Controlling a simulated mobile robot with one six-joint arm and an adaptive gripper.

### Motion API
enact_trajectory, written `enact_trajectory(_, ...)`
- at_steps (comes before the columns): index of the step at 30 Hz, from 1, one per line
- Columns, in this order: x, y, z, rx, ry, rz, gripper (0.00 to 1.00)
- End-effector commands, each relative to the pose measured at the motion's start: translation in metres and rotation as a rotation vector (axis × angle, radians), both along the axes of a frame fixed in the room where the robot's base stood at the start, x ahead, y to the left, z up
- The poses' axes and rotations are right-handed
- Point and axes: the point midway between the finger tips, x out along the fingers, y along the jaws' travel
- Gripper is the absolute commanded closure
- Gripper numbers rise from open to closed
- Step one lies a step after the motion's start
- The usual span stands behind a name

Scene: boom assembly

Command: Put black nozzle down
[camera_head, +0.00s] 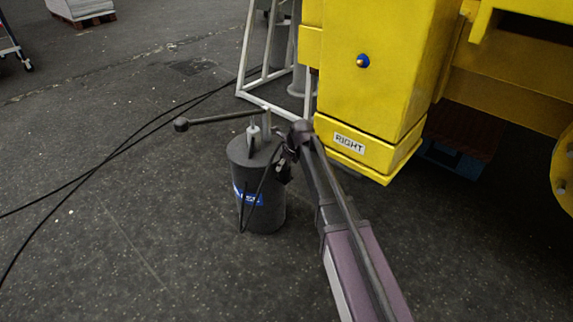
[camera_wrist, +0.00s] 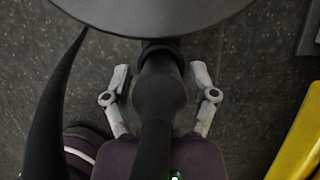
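A black nozzle-like part (camera_wrist: 160,92) with a thick black hose lies between the two grey fingers of my gripper (camera_wrist: 160,75) in the wrist view. The fingers are spread on either side of it, with narrow dark gaps showing, so my gripper looks open around it. Whether the hidden pads touch it cannot be seen. In the head view my gripper (camera_head: 285,165) is at the right side of a dark grey cylinder (camera_head: 262,208) with a blue label. The nozzle is hard to tell from my gripper there.
A long dark lever (camera_head: 218,118) sticks out left from the cylinder's top. A yellow boom (camera_head: 375,80) marked RIGHT stands close behind my arm. A white frame (camera_head: 265,78) stands behind the cylinder.

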Motion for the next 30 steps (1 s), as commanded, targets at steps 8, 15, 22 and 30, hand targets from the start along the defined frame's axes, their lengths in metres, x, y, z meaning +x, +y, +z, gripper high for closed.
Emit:
enact_trajectory(8,0.0,0.0,0.0,0.0,0.0,0.001,0.22)
enact_trajectory(15,-0.001,0.0,0.004,0.0,0.0,0.001,0.22)
enact_trajectory(22,-0.004,-0.003,0.018,0.0,0.0,0.001,0.22)
enact_trajectory(30,-0.01,-0.01,0.04,0.0,0.0,0.001,0.22)
